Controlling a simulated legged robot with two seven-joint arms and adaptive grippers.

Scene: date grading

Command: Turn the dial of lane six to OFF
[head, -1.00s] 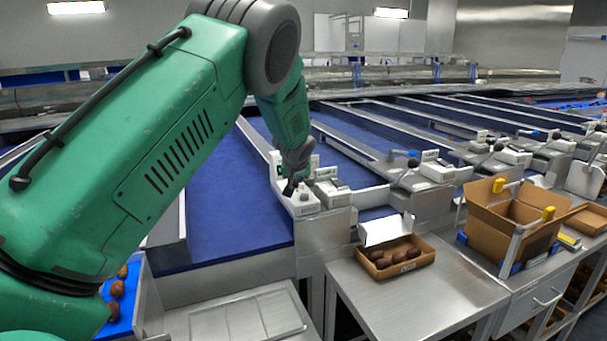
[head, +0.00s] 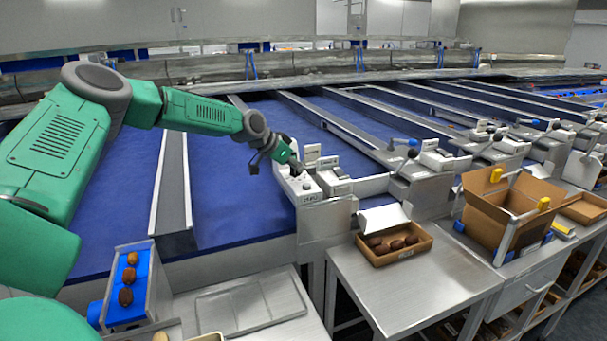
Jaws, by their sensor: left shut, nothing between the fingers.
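A white control box (head: 299,190) stands at the near end of a blue lane, with a small dial-like part on top and a label too small to read. I cannot make out where its dial points. Similar boxes (head: 440,161) stand at lanes to the right. My left gripper (head: 277,158) is dark, shut and empty, just above and to the left of the control box's back end. It seems apart from the dial. My right gripper is not in view.
An open carton of dates (head: 420,249) sits on the steel table (head: 400,300). A larger open cardboard box (head: 480,212) stands to its right. A blue-lined chute with dates (head: 139,272) is at lower left. Metal dividers (head: 172,190) separate the lanes.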

